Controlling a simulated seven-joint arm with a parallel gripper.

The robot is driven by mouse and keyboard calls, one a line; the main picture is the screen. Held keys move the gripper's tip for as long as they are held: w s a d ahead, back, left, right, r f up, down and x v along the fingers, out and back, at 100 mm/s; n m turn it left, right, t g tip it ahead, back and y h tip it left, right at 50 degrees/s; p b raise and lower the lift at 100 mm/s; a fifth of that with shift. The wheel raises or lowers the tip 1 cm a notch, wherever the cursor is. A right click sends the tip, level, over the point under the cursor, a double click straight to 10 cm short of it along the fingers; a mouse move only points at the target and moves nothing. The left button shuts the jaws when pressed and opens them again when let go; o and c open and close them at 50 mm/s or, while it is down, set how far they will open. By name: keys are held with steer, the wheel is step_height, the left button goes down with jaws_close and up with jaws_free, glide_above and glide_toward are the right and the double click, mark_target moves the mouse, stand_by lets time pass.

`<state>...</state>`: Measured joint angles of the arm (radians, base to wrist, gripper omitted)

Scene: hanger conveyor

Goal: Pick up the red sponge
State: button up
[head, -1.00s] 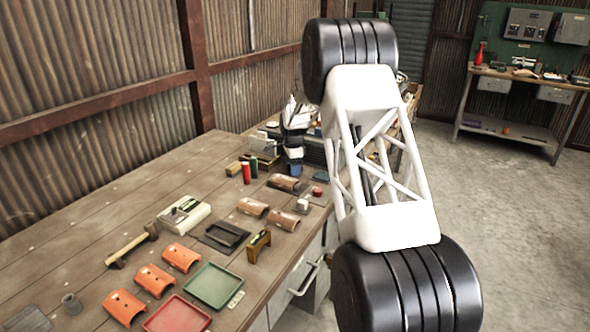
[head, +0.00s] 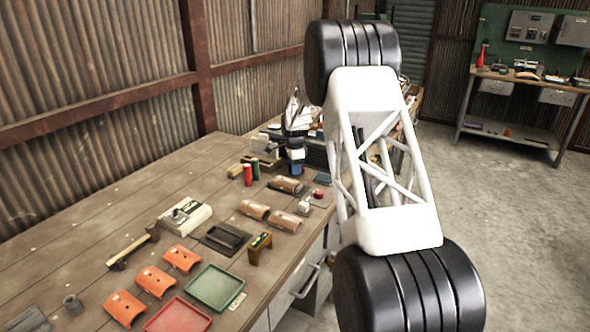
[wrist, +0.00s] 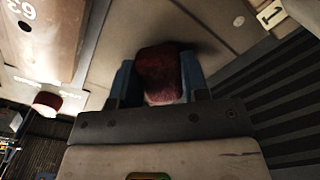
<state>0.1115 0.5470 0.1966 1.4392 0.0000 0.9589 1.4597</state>
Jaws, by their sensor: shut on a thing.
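My gripper (wrist: 160,80) is shut on the red sponge (wrist: 160,70), which shows dark red between the two blue fingers in the wrist view. Its lower end is lighter, and part of its sides is hidden by the fingers. The sponge cannot be made out there.
A small red-topped object (head: 319,194) stands near the bench (head: 100,215) edge; brown curved pieces (head: 286,221) lie nearby. Red and green cylinders (head: 248,175) stand left of my gripper. Orange curved pieces and a green tray (head: 214,288) lie nearer.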

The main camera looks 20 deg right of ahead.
steer(key=shift+r, duration=0.7)
step_height(320, 180, up, 2)
steer(key=s, duration=0.5)
steer(key=s+a+r, duration=0.1)
steer(key=s, duration=1)
steer(key=shift+a+r, duration=0.15)
steer(key=shift+a, duration=0.25)
steer(key=shift+o, duration=1.2)
steer(key=shift+c, duration=0.5)
steer(key=w+a+r, duration=0.1)
steer(key=w+r, duration=0.3)
steer(key=r, duration=0.2)
steer(key=shift+w+a, duration=0.2)
